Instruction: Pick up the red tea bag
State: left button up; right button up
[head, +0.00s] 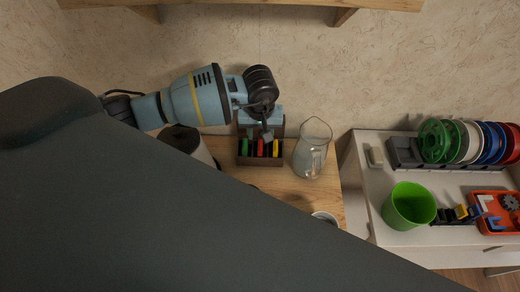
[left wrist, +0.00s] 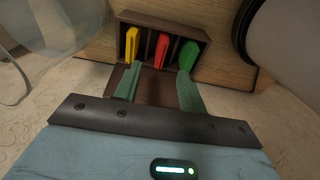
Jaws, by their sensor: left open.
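The red tea bag (head: 260,148) stands in the middle slot of a small dark wooden box (head: 260,161). A green tea bag (head: 244,147) and a yellow tea bag (head: 275,148) stand in the slots on either side. My left gripper (head: 265,131) is over the back of the box, open and empty. In the left wrist view its two fingers (left wrist: 157,86) are spread, and the red tea bag (left wrist: 161,49) appears ahead, between their tips in line and apart from them. My right gripper is not in view.
A glass pitcher (head: 312,148) stands close to the right of the box, and a pale cylindrical container (head: 203,152) stands to its left. A white cabinet at right holds a green bucket (head: 409,206), several spools and an orange tray (head: 494,211). A large dark shape covers the lower left.

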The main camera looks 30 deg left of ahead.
aim_at(260, 145)
pick_arm(q)
jog(key=shift+w+a+f, duration=0.1)
jog(key=shift+w+f, duration=0.05)
jog(key=shift+f, duration=1.35)
jog(key=shift+w+a+f, duration=0.1)
jog(key=shift+f, duration=1.4)
grip_shut()
